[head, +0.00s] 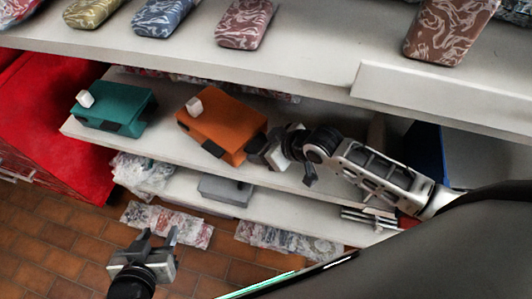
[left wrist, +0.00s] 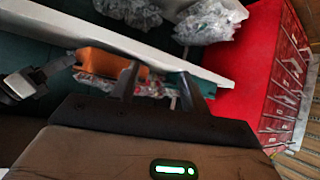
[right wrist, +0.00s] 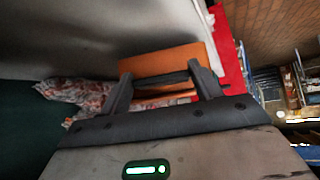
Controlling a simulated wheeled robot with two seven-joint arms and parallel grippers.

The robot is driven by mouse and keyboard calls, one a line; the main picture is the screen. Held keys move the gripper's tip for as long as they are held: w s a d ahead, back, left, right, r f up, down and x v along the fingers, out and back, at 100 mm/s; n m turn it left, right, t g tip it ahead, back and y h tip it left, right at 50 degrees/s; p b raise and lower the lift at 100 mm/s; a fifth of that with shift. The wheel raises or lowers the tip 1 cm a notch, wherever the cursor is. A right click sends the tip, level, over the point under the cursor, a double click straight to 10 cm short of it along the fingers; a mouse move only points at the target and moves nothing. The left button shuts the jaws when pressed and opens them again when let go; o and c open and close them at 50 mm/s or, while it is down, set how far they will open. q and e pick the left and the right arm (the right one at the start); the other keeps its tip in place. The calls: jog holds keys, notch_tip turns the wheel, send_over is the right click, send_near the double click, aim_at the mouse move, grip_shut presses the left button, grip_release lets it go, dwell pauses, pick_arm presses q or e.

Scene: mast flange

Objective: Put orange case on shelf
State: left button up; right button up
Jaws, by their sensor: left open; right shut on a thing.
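The orange case (head: 222,128) is at the middle shelf board (head: 290,178), right of a teal case. I cannot tell whether it rests fully on the board. My right gripper (head: 262,151) is shut on the case at its right end. In the right wrist view the orange case (right wrist: 165,58) lies beyond the fingers (right wrist: 160,85), with a dark handle-like bar between them. My left gripper (head: 153,240) is open and empty, low in front of the shelves. The left wrist view also shows the orange case (left wrist: 110,64), partly hidden behind a finger.
The teal case (head: 115,108) stands on the same board. A grey case (head: 226,190) and plastic-wrapped packs (head: 140,175) are on the lower shelf. The upper shelf (head: 290,62) overhangs with patterned boxes. A red cabinet (head: 60,120) stands at left.

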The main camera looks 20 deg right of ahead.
jog(key=shift+w+f+b, duration=0.1)
jog(key=shift+f+b, duration=0.45)
jog(key=shift+f, duration=0.35)
jog(key=shift+d, duration=0.1)
jog(key=shift+w+r, duration=0.1)
jog(key=shift+r, duration=0.05)
jog(key=o, duration=1.4)
jog(key=shift+c, duration=0.2)
pick_arm(q)
jog(key=shift+w+d+f, duration=0.1)
jog(key=shift+w+d, duration=0.2)
jog(key=shift+d, duration=0.05)
pick_arm(e)
jog(key=p+v, duration=0.2)
jog(key=v, duration=1)
pick_arm(q)
jog(key=shift+a+r, duration=0.2)
jog(key=shift+r, duration=0.05)
pick_arm(e)
jog(key=s+a+f+m+t+h, duration=0.1)
jog(key=s+a+f+m+t, duration=0.1)
jog(key=s+a+f+m, duration=0.2)
jog(key=shift+s+f+t+h, duration=0.4)
jog(key=shift+s+f, duration=0.85)
jog(key=shift+f, duration=0.05)
